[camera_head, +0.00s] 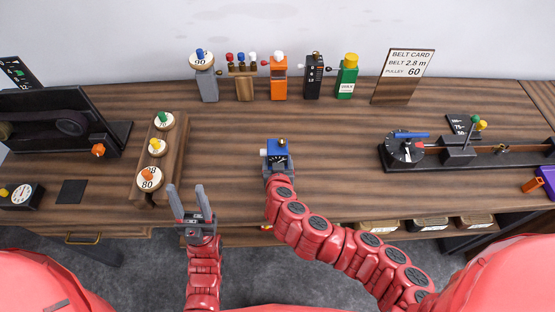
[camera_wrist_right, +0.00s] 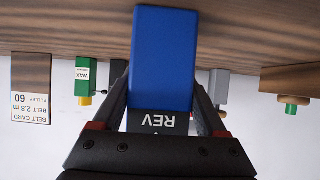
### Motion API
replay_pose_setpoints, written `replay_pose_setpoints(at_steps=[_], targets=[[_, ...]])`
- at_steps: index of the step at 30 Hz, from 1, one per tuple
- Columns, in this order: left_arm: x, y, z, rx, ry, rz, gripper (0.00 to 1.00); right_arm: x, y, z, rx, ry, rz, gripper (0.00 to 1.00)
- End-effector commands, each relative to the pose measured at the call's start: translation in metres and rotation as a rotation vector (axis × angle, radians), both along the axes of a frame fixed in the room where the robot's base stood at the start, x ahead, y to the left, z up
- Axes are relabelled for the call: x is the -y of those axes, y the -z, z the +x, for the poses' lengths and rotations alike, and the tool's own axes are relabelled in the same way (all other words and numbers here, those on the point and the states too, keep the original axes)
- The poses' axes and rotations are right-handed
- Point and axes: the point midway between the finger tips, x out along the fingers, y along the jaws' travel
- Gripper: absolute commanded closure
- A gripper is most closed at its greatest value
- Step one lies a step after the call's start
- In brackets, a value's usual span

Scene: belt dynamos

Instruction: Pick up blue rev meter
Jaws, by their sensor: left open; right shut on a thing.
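The blue rev meter (camera_head: 277,153) is a small blue box with a dial on its face, near the middle of the table in the head view. In the right wrist view the blue rev meter (camera_wrist_right: 164,60) fills the space between the fingers, with a dark band reading REV. My right gripper (camera_wrist_right: 164,100) is shut on it, one finger on each side. Whether the meter touches the table cannot be told. My left gripper (camera_head: 191,204) is open and empty near the table's front edge, left of the meter; its two fingers point up and stand apart.
A wooden rack (camera_head: 175,158) with numbered pulleys stands left of the meter. Along the back are an orange box (camera_head: 279,81), a black box (camera_head: 313,83), a green box (camera_head: 347,79) and a belt card (camera_head: 403,77). A dark rail device (camera_head: 460,156) lies right.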

Motion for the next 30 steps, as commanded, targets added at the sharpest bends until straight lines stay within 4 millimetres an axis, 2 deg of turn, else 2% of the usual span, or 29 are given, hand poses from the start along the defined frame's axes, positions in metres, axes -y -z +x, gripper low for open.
replay_pose_setpoints(at_steps=[11, 14, 18, 27, 30], targets=[[0.0, 0.004, 0.0, 0.0, 0.0, 0.0, 0.5, 0.0, -0.006, 0.001, 0.002, 0.002, 0.002, 1.0], [0.0, 0.009, 0.0, 0.0, 0.0, 0.0, 0.5, 0.001, -0.014, 0.002, 0.004, 0.005, 0.002, 1.0], [0.0, 0.022, 0.0, 0.0, 0.0, 0.0, 0.5, 0.001, -0.034, 0.002, 0.007, 0.005, 0.007, 1.0], [0.0, 0.046, 0.0, 0.0, 0.0, 0.0, 0.5, -0.002, -0.036, -0.054, 0.002, -0.004, 0.002, 1.0], [0.0, 0.019, 0.0, 0.0, 0.0, 0.0, 0.5, -0.004, -0.049, -0.076, -0.005, -0.007, 0.0, 1.0]])
